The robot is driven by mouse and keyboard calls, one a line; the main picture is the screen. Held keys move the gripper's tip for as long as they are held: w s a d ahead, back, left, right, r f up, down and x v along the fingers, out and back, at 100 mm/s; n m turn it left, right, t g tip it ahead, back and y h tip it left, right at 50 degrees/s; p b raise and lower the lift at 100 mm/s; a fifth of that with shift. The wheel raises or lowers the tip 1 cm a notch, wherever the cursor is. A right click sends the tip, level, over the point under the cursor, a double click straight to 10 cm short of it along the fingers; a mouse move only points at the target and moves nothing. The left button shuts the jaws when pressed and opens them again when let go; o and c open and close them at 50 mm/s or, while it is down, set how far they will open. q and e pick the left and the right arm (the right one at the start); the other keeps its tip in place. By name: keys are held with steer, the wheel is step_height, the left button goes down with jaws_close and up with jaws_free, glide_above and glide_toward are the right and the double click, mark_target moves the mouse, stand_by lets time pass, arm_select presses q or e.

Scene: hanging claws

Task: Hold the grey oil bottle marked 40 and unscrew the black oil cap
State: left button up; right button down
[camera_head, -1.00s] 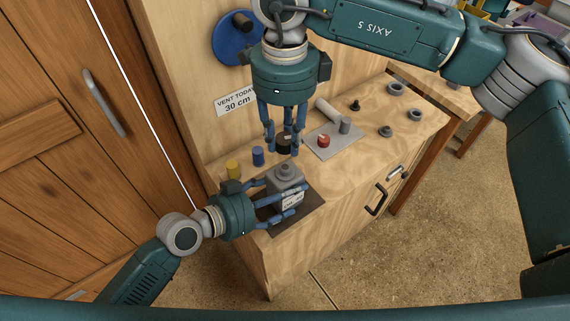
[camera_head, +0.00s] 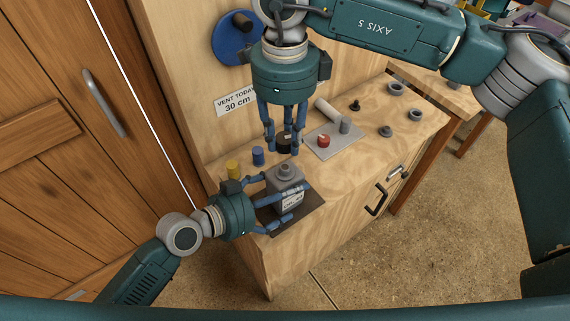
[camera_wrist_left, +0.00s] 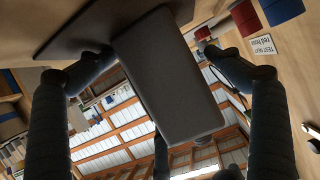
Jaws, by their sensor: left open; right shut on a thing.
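The grey oil bottle (camera_head: 287,178) stands upright on a dark mat (camera_head: 310,210) at the near left end of the bench. Its grey neck is bare on top, and its front label is too small to read. My left gripper (camera_head: 294,202) is open, with its fingers around the bottle's sides. In the left wrist view the bottle (camera_wrist_left: 170,75) is a dark grey block between the spread fingers, with gaps beside it. My right gripper (camera_head: 283,140) points down behind the bottle, shut on the black oil cap (camera_head: 284,147). The fingers partly hide the cap.
A yellow cap (camera_head: 233,169) and a blue cap (camera_head: 258,156) stand behind the left gripper. Several rings and small parts lie further right. A wall sign (camera_head: 236,102) hangs behind.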

arm_select(q)
steer(key=v, duration=1.2)
steer(key=shift+f, duration=0.15)
